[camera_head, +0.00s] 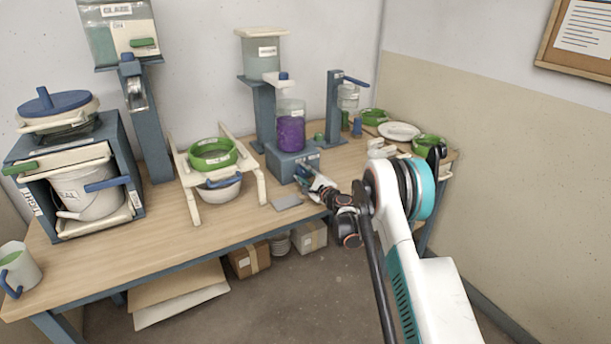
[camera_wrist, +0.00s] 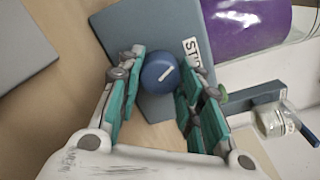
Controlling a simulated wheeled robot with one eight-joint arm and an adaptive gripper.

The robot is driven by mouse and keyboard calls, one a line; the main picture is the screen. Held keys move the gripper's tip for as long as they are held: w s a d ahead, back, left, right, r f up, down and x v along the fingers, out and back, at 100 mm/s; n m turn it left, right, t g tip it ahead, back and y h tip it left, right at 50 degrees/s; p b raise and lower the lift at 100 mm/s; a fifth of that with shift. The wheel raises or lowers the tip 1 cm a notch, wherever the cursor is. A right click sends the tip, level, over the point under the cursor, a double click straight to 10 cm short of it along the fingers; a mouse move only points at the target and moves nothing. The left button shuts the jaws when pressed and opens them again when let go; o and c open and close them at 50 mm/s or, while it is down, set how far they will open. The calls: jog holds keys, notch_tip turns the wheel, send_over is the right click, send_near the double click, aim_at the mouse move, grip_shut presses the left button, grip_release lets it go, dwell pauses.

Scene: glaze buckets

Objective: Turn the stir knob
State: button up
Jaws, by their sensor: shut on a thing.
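The stir knob (camera_wrist: 160,73) is a round blue knob with a white pointer line, on the front of a blue-grey stirrer base (camera_head: 283,165). A white label, partly hidden, is beside the knob in the wrist view. My gripper (camera_wrist: 158,80) has its teal-padded fingers on either side of the knob and is shut on it. In the head view my gripper (camera_head: 308,179) reaches the front of the base and hides most of the knob. A clear jar of purple glaze (camera_head: 291,134) stands on the base; it also shows in the wrist view (camera_wrist: 245,28).
A grey plate (camera_head: 287,202) lies on the table left of my gripper. A rack with a green sieve (camera_head: 212,163) stands farther left. A blue post (camera_head: 334,108), green bowls (camera_head: 427,145) and a white plate (camera_head: 398,131) are to the right.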

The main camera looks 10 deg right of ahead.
jog(key=n, duration=0.4)
jog(key=shift+n, duration=2.2)
jog(key=o, duration=1.1)
jog(key=shift+c, duration=0.2)
jog(key=shift+s, duration=0.15)
jog(key=v, duration=1.1)
jog(key=shift+s, duration=0.4)
